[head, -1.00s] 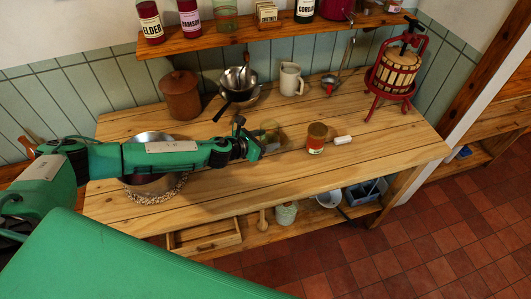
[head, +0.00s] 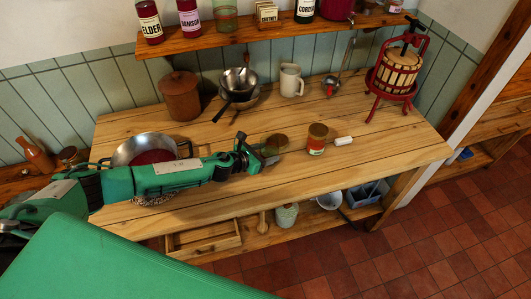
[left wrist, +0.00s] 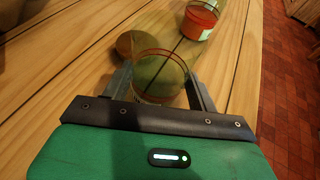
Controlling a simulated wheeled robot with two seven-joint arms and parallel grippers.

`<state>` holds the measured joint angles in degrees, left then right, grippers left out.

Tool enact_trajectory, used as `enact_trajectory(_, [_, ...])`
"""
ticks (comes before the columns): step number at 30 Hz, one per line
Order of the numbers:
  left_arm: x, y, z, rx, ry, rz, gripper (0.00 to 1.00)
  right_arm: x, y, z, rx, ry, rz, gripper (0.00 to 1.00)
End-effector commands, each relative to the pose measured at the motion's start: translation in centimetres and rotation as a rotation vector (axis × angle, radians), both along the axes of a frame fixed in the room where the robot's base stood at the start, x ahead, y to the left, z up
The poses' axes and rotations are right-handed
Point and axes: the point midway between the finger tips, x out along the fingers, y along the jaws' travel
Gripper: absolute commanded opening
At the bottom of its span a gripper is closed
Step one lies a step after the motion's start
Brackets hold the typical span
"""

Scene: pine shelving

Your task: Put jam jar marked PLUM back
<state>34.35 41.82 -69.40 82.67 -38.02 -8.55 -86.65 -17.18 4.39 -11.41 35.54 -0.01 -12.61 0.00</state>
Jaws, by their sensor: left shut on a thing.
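My left gripper (head: 266,156) is over the middle of the bench. In the left wrist view its fingers (left wrist: 170,88) are shut on a clear glass jar (left wrist: 158,72) with a reddish ring near its rim. I cannot read PLUM anywhere. My right gripper is out of view.
A steel pan (head: 120,152) with dark red contents sits at the left, partly behind my arm. A white roll (head: 343,140) lies beside the gold-lidded jar. Bowls (head: 240,98), a jug (head: 291,80) and a red press (head: 394,75) stand behind. The wall shelf (head: 280,28) holds bottles and jars.

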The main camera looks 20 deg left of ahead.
Motion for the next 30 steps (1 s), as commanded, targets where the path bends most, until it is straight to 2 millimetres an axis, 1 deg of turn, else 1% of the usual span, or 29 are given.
enact_trajectory(1, [0.0,0.0,-0.3,-0.001,0.000,0.000,0.24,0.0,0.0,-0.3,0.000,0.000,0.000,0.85])
enact_trajectory(2, [0.0,0.0,-0.2,-0.001,0.000,0.000,0.65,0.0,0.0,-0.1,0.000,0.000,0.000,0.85])
enact_trajectory(3, [0.0,0.0,-0.2,-0.001,0.000,0.000,0.73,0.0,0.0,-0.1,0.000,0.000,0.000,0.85])
enact_trajectory(4, [0.0,0.0,-0.2,-0.001,0.000,0.000,0.79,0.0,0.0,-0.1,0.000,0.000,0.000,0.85])
enact_trajectory(5, [0.0,0.0,-0.2,-0.001,0.000,0.000,0.81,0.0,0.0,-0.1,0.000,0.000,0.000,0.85])
enact_trajectory(12, [0.0,0.0,-0.1,0.000,0.000,0.000,0.81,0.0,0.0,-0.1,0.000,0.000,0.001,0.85])
enact_trajectory(15, [0.0,0.0,0.3,0.000,0.000,0.000,0.81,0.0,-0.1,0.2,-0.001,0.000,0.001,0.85])
enact_trajectory(17, [-0.3,0.2,0.3,0.002,0.000,0.001,0.81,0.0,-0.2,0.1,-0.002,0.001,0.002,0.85])
enact_trajectory(20, [-1.2,0.9,0.7,0.002,0.000,0.001,0.81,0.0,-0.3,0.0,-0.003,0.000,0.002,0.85])
enact_trajectory(30, [-6.1,3.9,3.0,0.002,0.001,0.001,0.81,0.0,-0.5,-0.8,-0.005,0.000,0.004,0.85])
